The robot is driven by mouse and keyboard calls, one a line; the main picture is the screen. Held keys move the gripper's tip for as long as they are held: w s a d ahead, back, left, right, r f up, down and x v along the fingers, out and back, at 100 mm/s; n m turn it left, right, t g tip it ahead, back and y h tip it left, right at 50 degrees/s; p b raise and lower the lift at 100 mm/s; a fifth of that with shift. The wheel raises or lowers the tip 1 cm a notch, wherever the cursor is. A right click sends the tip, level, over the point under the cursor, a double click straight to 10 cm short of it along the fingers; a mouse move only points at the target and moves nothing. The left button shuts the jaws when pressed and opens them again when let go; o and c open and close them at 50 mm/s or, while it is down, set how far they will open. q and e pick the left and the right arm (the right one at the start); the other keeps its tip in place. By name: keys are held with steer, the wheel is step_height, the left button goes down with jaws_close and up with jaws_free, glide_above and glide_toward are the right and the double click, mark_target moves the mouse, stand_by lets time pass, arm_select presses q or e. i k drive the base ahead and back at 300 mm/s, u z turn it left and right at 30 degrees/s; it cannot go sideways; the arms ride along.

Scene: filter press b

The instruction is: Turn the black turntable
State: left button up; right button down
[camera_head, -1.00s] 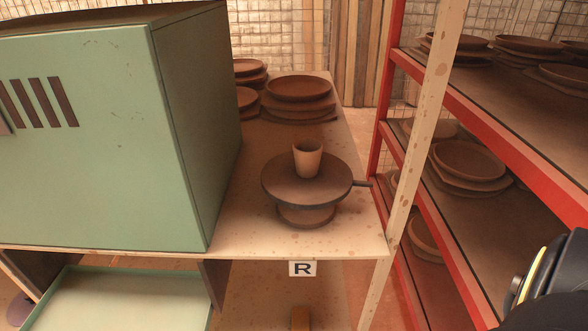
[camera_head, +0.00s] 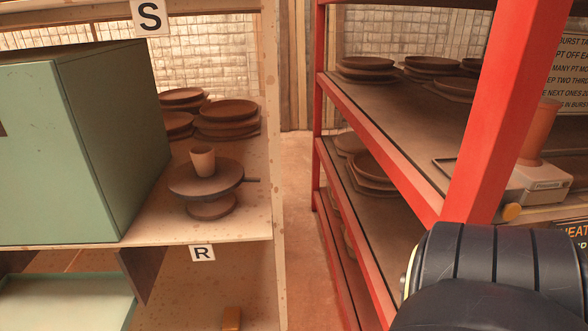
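The black turntable (camera_head: 207,178) is a dark round disc on a short round foot. It stands on the pale wooden shelf to the right of the green box. A small light clay cup (camera_head: 203,161) stands upright on it. A short dark handle (camera_head: 252,180) sticks out from the turntable's right side. Part of one of my arms, dark and rounded, shows at the lower right, well away from the turntable. Neither gripper is in view.
The green box (camera_head: 100,140) stands left of the turntable. Stacked brown plates (camera_head: 227,117) sit behind it. A pale post (camera_head: 272,150) edges the shelf. A red rack (camera_head: 350,112) with more plates stands right, beyond a narrow floor gap (camera_head: 297,200). A light device (camera_head: 535,185) sits far right.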

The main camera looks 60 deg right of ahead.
mark_target(184, 182)
steer(key=z, duration=0.95)
steer(key=i, duration=0.2)
steer(key=u, duration=0.2)
